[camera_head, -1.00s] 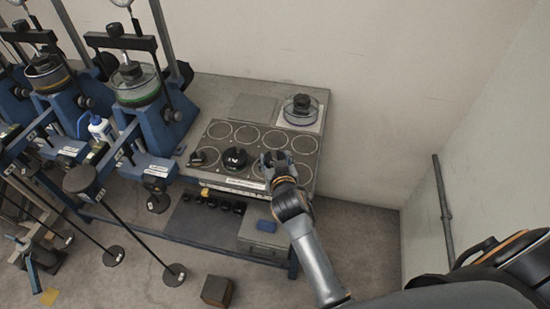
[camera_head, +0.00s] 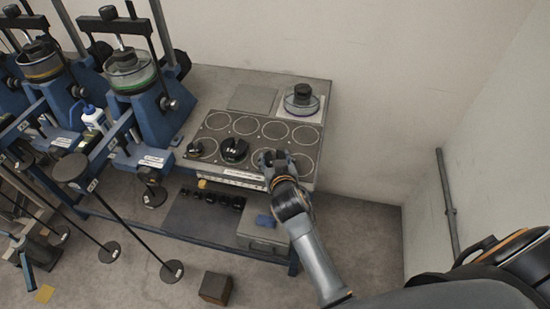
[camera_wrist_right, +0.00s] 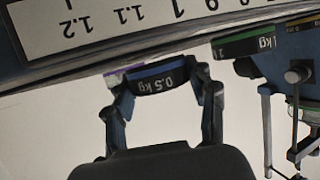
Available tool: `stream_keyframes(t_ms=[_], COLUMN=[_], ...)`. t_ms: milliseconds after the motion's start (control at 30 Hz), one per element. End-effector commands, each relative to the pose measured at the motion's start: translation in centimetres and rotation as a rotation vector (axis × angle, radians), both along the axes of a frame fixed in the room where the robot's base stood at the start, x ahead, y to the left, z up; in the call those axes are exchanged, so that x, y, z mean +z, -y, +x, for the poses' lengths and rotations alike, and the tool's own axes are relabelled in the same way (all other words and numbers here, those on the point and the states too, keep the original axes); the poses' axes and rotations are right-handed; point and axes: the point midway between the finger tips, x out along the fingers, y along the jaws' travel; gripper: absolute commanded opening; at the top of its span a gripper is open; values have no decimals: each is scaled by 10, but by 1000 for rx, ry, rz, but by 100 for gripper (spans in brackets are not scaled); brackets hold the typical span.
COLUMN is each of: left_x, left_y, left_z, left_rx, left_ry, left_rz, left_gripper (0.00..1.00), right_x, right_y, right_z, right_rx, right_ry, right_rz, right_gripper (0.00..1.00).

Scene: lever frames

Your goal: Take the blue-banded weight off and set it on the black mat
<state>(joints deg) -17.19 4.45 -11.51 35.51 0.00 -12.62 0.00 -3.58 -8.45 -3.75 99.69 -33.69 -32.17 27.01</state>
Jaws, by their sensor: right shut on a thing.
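My right gripper (camera_head: 274,158) is at the front right part of a ringed tray top (camera_head: 244,124). In the right wrist view its two fingers are shut on the sides of a black, blue-banded weight (camera_wrist_right: 158,80) marked 0.5 kg. The label appears upside down there. I cannot tell whether the weight is clear of what is behind it. The weight is mostly hidden by the gripper in the head view. A dark flat sheet (camera_head: 200,222), possibly the black mat, lies low under the table front. My left gripper is not visible.
A purple-banded piece (camera_wrist_right: 116,74) shows behind the held weight. A green-banded 1 kg weight (camera_wrist_right: 243,45) is to the right. Black weights (camera_head: 235,149) sit on the tray. Blue lever frames (camera_head: 138,90) stand at left; a glass dish (camera_head: 301,100) is at back right.

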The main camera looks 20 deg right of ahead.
Motion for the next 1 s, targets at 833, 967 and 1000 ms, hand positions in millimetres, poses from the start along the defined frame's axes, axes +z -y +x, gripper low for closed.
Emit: stream_keyframes(t_ms=[833, 967, 1000], left_x=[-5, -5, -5], left_y=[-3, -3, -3], left_z=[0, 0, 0], left_rx=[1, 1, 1], left_ry=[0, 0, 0], left_rz=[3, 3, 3], left_gripper=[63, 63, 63], right_x=[-6, -6, -6], right_y=[0, 0, 0], right_z=[1, 0, 0], right_rx=[1, 1, 1], right_ry=[4, 2, 2], right_rz=[0, 0, 0], right_gripper=[80, 82, 82])
